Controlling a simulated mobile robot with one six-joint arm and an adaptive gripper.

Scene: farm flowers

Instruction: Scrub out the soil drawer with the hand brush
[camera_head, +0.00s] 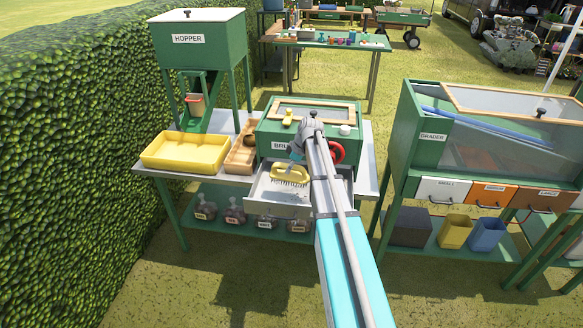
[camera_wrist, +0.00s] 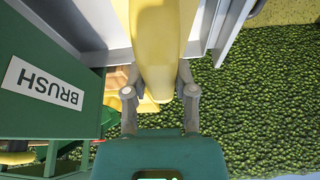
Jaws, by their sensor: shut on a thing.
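My gripper (camera_head: 296,155) is shut on the yellow hand brush (camera_head: 289,173), whose pale bristles point down. In the wrist view the jaws (camera_wrist: 160,84) close on either side of the brush's yellow handle (camera_wrist: 154,36). The pale grey soil drawer (camera_head: 262,199) is pulled out from the green box labelled BRUSH (camera_head: 268,127). The brush is over the left part of the open drawer; I cannot tell whether the bristles touch its floor. My arm hides the drawer's right part.
A yellow tray (camera_head: 184,150) and a brown wooden tray (camera_head: 240,156) lie left of the drawer. The green hopper (camera_head: 198,55) stands behind them. A red wheel (camera_head: 337,151) is on the box's right side. The grader (camera_head: 440,130) stands to the right.

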